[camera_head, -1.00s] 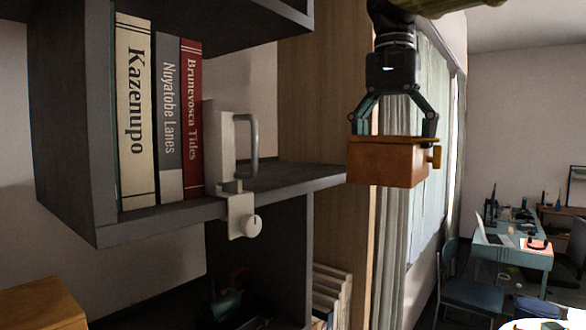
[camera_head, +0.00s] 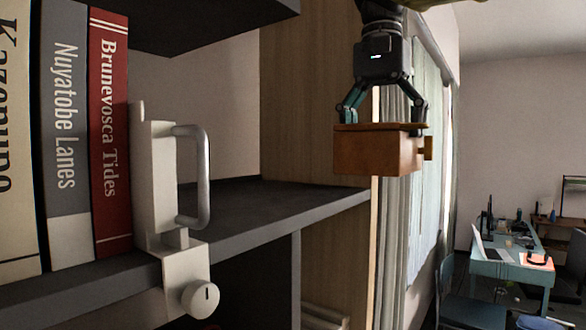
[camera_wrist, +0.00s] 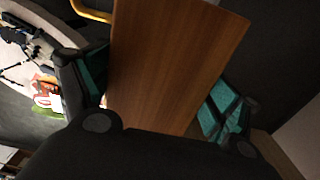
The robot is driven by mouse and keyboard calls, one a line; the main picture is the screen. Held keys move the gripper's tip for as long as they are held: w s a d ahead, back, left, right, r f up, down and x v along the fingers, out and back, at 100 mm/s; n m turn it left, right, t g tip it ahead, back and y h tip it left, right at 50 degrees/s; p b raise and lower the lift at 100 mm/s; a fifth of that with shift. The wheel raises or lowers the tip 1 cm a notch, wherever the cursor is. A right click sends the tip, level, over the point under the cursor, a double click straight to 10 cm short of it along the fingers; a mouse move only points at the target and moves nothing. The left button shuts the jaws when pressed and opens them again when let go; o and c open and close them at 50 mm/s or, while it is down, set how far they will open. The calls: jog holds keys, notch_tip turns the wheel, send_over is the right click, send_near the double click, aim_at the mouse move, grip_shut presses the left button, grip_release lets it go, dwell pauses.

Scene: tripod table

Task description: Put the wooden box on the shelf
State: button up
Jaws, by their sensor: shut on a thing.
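My gripper (camera_head: 382,112) is shut on the wooden box (camera_head: 372,151), a small brown box with a knob on its right side. The box hangs level in the air in front of the right end of the shelf, slightly above its surface. The dark grey shelf (camera_head: 262,212) has bare room between the bookend and its right end. In the wrist view the box's flat wooden top (camera_wrist: 175,65) lies between my two teal-padded fingers (camera_wrist: 160,85). The underside of the box is hidden there.
Books, including a red one (camera_head: 110,130), stand at the left of the shelf. A white bookend with a handle (camera_head: 155,180) is clamped at the front edge beside them. A dark upper shelf (camera_head: 180,25) hangs above. A desk (camera_head: 510,266) and chairs stand far right.

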jog(key=w+a+f+p, duration=0.1)
jog(key=w+a+p, duration=0.1)
jog(key=a, duration=0.2)
jog(key=w+a+f+p, duration=0.1)
jog(key=w+a+p, duration=0.2)
jog(key=a, duration=0.1)
jog(key=w+a+f+p, duration=0.1)
jog(key=w+a+p, duration=0.1)
jog(key=a, duration=0.2)
jog(key=shift+w+a+p, duration=0.2)
jog(key=shift+w+p, duration=0.15)
jog(key=shift+d+f+p, duration=0.2)
jog(key=shift+f+p, duration=0.1)
jog(key=shift+f, duration=0.45)
jog(key=shift+a, duration=0.15)
jog(key=shift+f, duration=0.1)
jog(key=o, duration=1.5)
jog(key=shift+f, duration=0.1)
jog(key=shift+s, duration=0.1)
